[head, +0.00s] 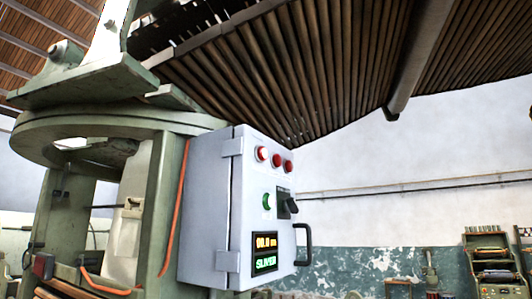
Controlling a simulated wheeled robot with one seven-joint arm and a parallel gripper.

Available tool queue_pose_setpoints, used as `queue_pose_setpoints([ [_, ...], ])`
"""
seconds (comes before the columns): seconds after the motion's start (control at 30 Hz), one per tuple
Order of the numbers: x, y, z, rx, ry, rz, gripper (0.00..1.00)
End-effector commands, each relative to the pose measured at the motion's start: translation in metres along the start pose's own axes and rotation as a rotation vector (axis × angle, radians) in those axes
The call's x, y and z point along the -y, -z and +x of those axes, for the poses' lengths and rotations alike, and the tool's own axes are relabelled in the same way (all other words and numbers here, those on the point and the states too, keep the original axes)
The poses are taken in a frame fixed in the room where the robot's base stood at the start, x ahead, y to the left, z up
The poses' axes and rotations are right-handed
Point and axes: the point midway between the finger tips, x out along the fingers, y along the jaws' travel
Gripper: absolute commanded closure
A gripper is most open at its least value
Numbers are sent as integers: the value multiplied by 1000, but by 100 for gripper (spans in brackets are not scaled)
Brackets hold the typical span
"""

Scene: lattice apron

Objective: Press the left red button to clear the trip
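A pale grey control box (212,215) stands left of the middle in the head view, with its front face turned to the right. Three red buttons sit in a slanting row near its top. The left red button (262,154) is the highest, with the middle red button (276,160) and the right red button (288,166) beside it. Below them are a green button (266,201) and a black rotary switch (288,203). My gripper is not in view.
A green machine frame (165,200) with a round top ring stands behind and left of the box. An orange cable (176,205) runs down it. A black handle (304,245) sticks out at the box's right edge. Other machines (492,265) stand far right. The space right of the box looks open.

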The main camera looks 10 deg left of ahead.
Motion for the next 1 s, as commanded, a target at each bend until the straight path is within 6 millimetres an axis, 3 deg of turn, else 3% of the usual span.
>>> queue_pose_setpoints([
  [0.03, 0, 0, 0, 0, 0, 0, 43],
  [0.27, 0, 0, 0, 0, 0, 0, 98],
  [1.0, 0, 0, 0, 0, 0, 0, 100],
])
